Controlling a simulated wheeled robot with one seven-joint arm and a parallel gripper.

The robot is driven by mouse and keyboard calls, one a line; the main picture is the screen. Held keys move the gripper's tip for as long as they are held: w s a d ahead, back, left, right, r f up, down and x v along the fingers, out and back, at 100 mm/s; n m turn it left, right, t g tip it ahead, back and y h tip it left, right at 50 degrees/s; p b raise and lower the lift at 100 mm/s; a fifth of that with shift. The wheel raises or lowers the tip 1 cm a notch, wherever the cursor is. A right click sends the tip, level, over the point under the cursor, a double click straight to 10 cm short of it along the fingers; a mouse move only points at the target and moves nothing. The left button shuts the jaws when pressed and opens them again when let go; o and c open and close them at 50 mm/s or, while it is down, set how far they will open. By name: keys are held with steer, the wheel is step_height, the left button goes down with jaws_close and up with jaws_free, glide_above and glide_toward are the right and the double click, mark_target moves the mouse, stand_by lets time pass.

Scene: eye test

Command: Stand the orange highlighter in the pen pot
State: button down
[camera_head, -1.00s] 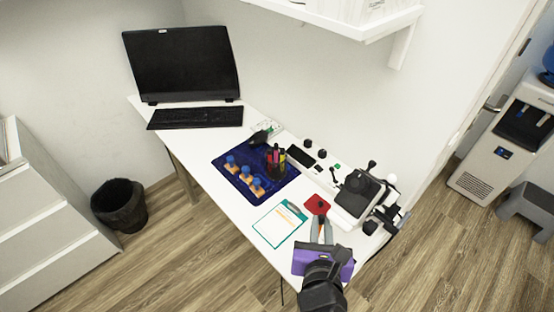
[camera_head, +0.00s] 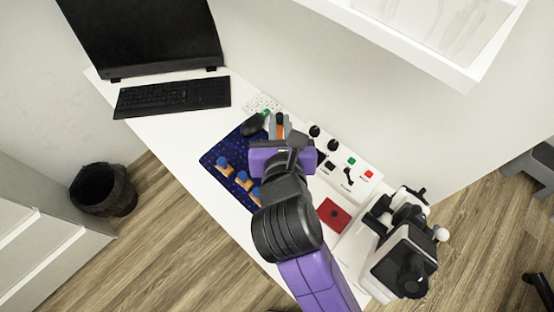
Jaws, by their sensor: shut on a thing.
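My gripper (camera_head: 279,127) is over the back of the blue mat, its grey fingers pointing toward the wall. It is shut on a slim orange thing with a dark end, which looks like the orange highlighter (camera_head: 280,131). Only a short part of it shows between the fingers. The pen pot cannot be made out now. My gripper and wrist cover the part of the mat where it stood, so I cannot tell whether the highlighter is above, beside or in it.
The dark blue mat (camera_head: 216,157) holds several blue-topped wooden pieces (camera_head: 224,164). A dark mouse-like object (camera_head: 254,124) lies left of my gripper. A white control panel (camera_head: 366,187), red pad (camera_head: 333,214) and microscope (camera_head: 405,250) stand to the right. The keyboard (camera_head: 173,96) and monitor are behind.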

step_height(320, 180, down, 19)
steer(key=b, duration=0.2)
steer(key=shift+r, duration=0.15)
steer(key=shift+f, duration=0.2)
steer(key=c, duration=1.4)
jaws_free()
steer(key=shift+c, duration=0.2)
steer(key=shift+r, duration=0.1)
steer(key=v, duration=1.2)
steer(key=shift+s+d, duration=0.1)
steer(key=shift+s, duration=0.05)
